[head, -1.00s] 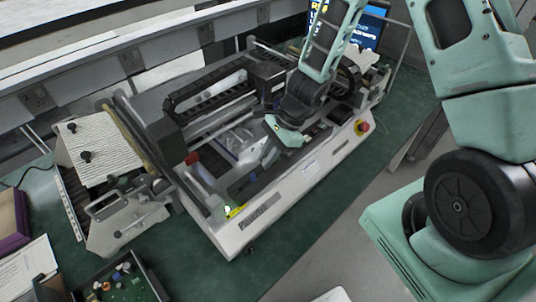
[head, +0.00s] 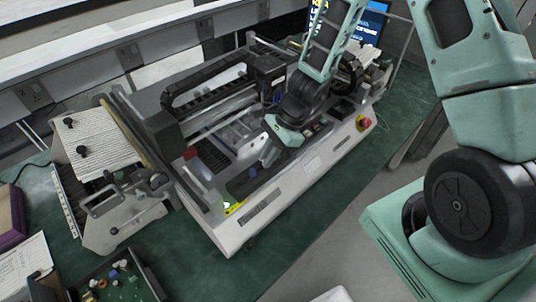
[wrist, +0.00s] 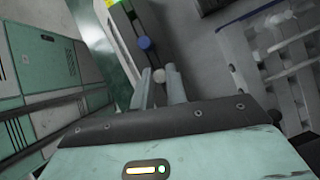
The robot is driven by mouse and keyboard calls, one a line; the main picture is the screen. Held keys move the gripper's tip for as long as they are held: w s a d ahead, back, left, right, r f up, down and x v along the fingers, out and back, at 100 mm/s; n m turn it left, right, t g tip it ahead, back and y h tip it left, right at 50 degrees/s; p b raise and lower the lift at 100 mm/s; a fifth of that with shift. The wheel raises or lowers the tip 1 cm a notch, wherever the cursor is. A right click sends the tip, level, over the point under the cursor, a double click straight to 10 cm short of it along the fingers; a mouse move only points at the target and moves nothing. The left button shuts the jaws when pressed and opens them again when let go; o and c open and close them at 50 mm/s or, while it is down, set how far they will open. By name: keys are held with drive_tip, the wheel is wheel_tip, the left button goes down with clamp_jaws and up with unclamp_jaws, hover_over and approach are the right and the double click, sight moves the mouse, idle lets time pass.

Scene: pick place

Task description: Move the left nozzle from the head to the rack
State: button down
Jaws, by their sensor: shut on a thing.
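In the wrist view, the two fingers of my gripper (wrist: 159,80) are closed about a small pale round piece (wrist: 159,75), which looks like a nozzle seen end-on. A dark narrow rack (wrist: 128,22) with a yellow-green end lies just ahead of the fingertips, with a blue round piece (wrist: 145,44) on it. In the head view, my gripper (head: 268,156) points down over the front of the open machine, beside the dark rack (head: 246,184). The held piece is too small to make out there. The machine's head (head: 268,80) is behind my arm, partly hidden.
The machine's white front wall (head: 290,184) has a red stop button (head: 363,123) on its right. A feeder unit (head: 120,205) stands at the left. A box of small coloured parts (head: 118,282) is at the lower left. A clear tray (wrist: 285,40) shows right of my fingers.

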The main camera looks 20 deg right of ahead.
drive_tip(key=c, duration=1.3)
unclamp_jaws()
drive_tip(key=c, duration=0.4)
drive_tip(key=shift+r+p, duration=3.1)
drive_tip(key=shift+r, duration=0.45)
